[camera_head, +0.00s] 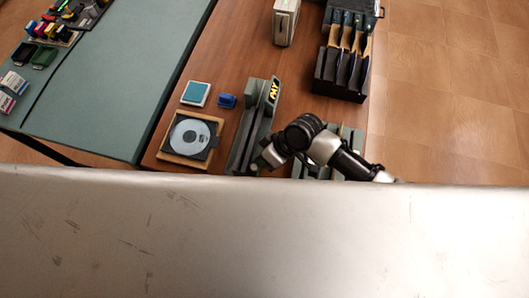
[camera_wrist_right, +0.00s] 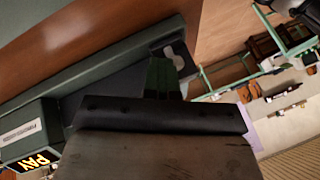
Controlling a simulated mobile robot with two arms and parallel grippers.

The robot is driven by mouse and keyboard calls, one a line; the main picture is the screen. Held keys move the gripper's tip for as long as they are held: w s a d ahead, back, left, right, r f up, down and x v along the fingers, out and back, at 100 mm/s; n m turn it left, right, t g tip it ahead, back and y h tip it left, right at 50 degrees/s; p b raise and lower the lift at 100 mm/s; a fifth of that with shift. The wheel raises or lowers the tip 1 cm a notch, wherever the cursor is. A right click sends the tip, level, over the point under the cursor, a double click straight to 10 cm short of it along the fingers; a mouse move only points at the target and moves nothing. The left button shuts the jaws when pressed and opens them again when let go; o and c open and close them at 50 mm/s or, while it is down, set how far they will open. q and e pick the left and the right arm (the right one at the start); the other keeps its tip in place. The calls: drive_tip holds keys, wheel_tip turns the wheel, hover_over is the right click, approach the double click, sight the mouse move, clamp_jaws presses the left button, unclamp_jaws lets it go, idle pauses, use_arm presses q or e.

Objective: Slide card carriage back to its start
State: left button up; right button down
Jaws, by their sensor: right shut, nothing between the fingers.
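The grey-green card device (camera_head: 243,140) stands on the brown table in the head view, with a long channel and a yellow PAY sign (camera_head: 274,89) at its far end. The wrist view shows its PAY sign (camera_wrist_right: 32,161) at lower left and its long rail (camera_wrist_right: 85,68). My right gripper (camera_head: 257,165) is at the near end of the device, beside or over the channel. Its fingers (camera_wrist_right: 162,78) are shut and empty, close to a pale rounded tab (camera_wrist_right: 177,53) at the rail's end. I cannot tell whether they touch it. The carriage is not clearly distinguishable. My left gripper is not in view.
A wooden tray with a disc (camera_head: 168,151), a teal-topped box (camera_head: 195,94) and a small blue object (camera_head: 227,101) lie left of the device. Another green device (camera_head: 347,137) is partly behind my arm. A black rack (camera_head: 340,80) stands farther back. A silver surface fills the foreground.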

drive_tip(key=shift+s, duration=0.25)
drive_tip(key=b+v, duration=0.1)
drive_tip(key=v, duration=1)
drive_tip(key=shift+w, duration=0.2)
drive_tip(key=shift+f, duration=0.1)
